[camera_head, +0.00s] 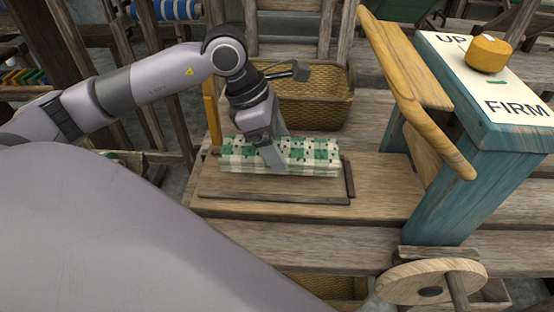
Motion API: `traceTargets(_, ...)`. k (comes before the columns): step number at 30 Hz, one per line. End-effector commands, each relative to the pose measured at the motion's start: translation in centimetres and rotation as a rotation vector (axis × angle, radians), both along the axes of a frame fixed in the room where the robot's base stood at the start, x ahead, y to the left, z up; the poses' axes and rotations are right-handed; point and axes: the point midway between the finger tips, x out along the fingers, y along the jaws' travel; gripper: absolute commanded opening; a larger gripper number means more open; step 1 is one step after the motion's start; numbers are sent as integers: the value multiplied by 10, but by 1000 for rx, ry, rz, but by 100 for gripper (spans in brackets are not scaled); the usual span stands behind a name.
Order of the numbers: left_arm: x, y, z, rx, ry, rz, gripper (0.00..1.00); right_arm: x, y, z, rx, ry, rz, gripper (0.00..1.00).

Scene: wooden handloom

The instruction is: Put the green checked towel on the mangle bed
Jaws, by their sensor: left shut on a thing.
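The green and white checked towel (315,155) is a folded, flat bundle. It is at a low framed wooden board (260,188) with dark raised edges, on a wooden bench. I cannot tell whether it rests fully on the board or is held slightly above it. My left gripper (272,160) comes down from above and is shut on the towel near its middle, hiding part of it. I cannot tell for sure which surface is the mangle bed. My right gripper is not in view.
A woven basket (312,100) stands behind the towel. At the right are a slanted wooden bar (435,145) and a blue stand (470,185) with a yellow knob (488,53) and the words UP and FIRM. A wooden crank wheel (425,283) is at the front. Bench planks right of the board are clear.

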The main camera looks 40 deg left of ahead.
Motion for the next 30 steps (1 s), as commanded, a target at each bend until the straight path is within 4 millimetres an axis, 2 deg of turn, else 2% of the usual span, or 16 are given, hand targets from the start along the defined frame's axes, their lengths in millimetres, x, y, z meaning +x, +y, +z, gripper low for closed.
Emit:
traceTargets(5,0,0,-14,-1,3,1,40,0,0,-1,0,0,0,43)
traceTargets(11,-1,0,-43,0,3,1,40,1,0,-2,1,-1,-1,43)
traceTargets(23,0,0,-50,-1,-1,0,40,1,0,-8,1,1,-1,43)
traceTargets(24,0,0,-48,0,0,0,91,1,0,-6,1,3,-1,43)
traceTargets(25,0,0,-48,0,0,0,100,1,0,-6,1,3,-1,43)
traceTargets(30,0,0,-48,0,1,0,100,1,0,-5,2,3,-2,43)
